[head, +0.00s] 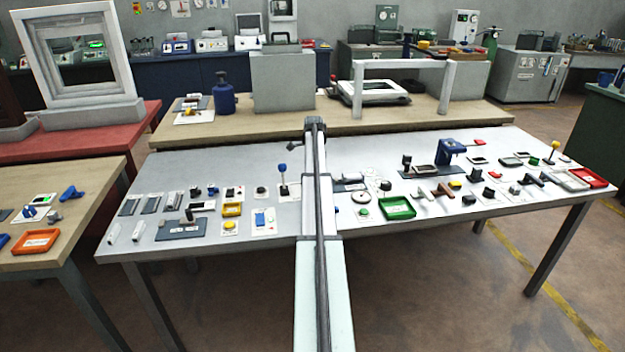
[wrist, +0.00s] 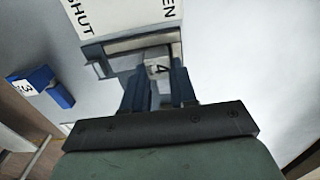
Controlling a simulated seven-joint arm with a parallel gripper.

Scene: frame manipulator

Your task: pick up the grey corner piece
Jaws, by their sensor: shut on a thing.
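The grey corner piece (wrist: 157,69) is in the wrist view, with a "4" on a pale label. It lies between the two dark fingers of my gripper (wrist: 158,88), which is shut on it. A grey, angular part extends beyond the fingertips to the upper left; I cannot tell whether it all belongs to the same piece. The fingers hide part of the piece's sides. In the head view my arm runs up the middle of the picture, and I cannot make out the fingers or the held piece there.
In the wrist view a white card (wrist: 115,12) reading "SHUT" and "EN" lies just beyond the piece. A blue block (wrist: 52,88) marked "3" is at left. In the head view the grey table (head: 262,222) carries many small parts, including a green tray (head: 397,208).

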